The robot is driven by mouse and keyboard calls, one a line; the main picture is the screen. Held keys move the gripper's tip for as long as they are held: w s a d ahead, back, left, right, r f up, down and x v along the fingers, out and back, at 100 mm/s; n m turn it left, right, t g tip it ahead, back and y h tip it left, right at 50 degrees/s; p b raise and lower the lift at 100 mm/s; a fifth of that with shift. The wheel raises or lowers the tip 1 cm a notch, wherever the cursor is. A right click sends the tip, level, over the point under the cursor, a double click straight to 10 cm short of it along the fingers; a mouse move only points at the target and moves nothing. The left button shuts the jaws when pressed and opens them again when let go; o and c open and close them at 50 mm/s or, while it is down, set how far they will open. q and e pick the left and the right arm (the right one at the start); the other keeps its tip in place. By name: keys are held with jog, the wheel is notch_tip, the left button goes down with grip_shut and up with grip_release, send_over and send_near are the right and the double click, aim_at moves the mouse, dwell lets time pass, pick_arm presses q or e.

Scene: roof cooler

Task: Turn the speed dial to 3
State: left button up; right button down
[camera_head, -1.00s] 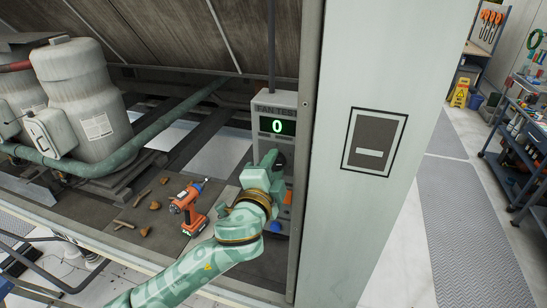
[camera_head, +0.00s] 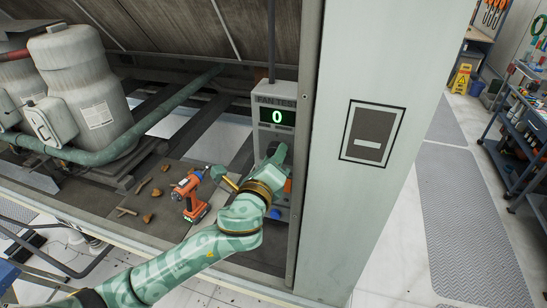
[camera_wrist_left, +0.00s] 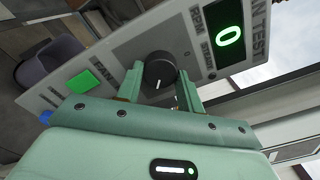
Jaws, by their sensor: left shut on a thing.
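The grey fan test box (camera_head: 259,99) stands against the post, with a green 0 on its display (camera_head: 277,118). In the left wrist view the display also reads 0 (camera_wrist_left: 228,34). The speed dial (camera_wrist_left: 159,70) is a round black knob with a white mark pointing toward the bottom of that view. My left gripper (camera_wrist_left: 160,85) has one finger on each side of the dial and is shut on it. In the head view my left gripper (camera_head: 277,156) reaches the box front below the display and hides the dial. My right gripper is not in view.
A green square (camera_wrist_left: 62,70) and a blue knob (camera_wrist_left: 45,117) are on the box face beside the dial. An orange drill (camera_head: 187,192) and brown scraps stand left of my forearm. The pale post (camera_head: 375,60) closes off the right side.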

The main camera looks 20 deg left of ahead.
pick_arm(q)
jog(key=shift+a+f+m, duration=0.1)
jog(key=shift+f+m, duration=0.05)
jog(key=shift+m, duration=2.4)
jog(key=shift+f+m, duration=0.15)
jog(key=shift+m, duration=2.4)
jog(key=o, duration=1)
jog(key=shift+r, duration=0.1)
jog(key=s+b, duration=0.1)
jog(key=s, duration=0.4)
jog(key=s+b, duration=0.1)
jog(key=s, duration=0.5)
jog(key=s+b, duration=0.1)
jog(key=s, duration=0.4)
jog(key=shift+s+a+b, duration=0.2)
jog(key=shift+a+b, duration=0.15)
